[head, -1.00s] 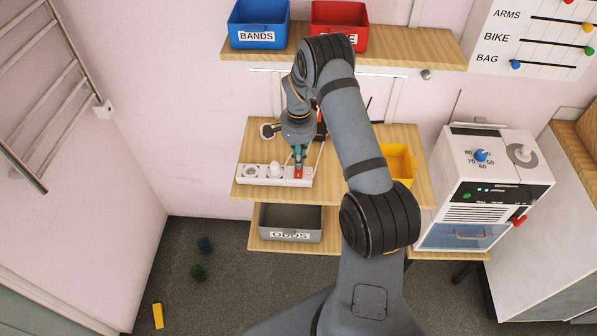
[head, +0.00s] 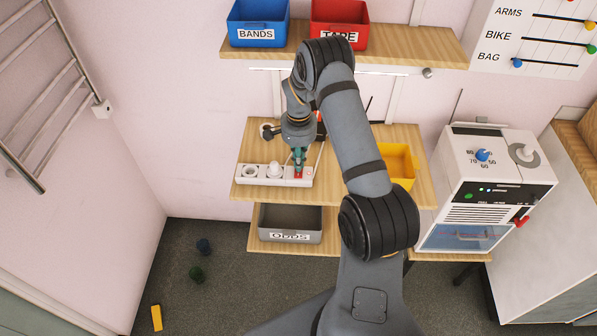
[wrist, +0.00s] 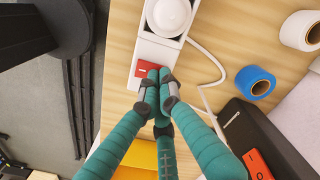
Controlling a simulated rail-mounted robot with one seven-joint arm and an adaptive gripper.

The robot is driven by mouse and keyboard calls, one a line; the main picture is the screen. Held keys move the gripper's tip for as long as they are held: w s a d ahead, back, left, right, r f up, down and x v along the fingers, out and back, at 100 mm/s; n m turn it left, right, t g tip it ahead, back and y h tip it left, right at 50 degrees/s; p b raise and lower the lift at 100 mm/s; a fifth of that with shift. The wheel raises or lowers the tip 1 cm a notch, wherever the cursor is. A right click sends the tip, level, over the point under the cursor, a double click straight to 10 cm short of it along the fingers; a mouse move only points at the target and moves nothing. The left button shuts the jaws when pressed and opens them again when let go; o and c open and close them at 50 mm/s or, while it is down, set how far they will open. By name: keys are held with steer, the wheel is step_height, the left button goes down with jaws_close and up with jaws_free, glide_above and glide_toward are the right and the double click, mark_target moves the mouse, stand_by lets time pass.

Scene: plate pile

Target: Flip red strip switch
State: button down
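The white power strip (head: 262,181) lies along the front edge of the middle wooden shelf. Its red switch (head: 299,181) is at the strip's right end and also shows in the wrist view (wrist: 140,69). My gripper (head: 299,165) is over the switch, pointing down. In the wrist view its teal fingers are drawn together, with the grey-padded tips (wrist: 158,82) at the switch and covering part of it. Nothing shows between the fingers. I cannot tell whether the tips press on the switch or which way it is tilted.
A white round plug (wrist: 170,14) sits in the strip beside the switch, with a white cable (wrist: 213,66) curving away. A blue tape roll (wrist: 255,83), a dark case (wrist: 258,135) and a yellow bin (head: 398,165) are nearby. The upper shelf (head: 418,49) overhangs behind.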

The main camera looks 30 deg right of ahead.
steer(key=shift+s, duration=0.1)
steer(key=shift+r+p, duration=1.95)
steer(key=shift+r, duration=1.5)
steer(key=shift+f, duration=0.15)
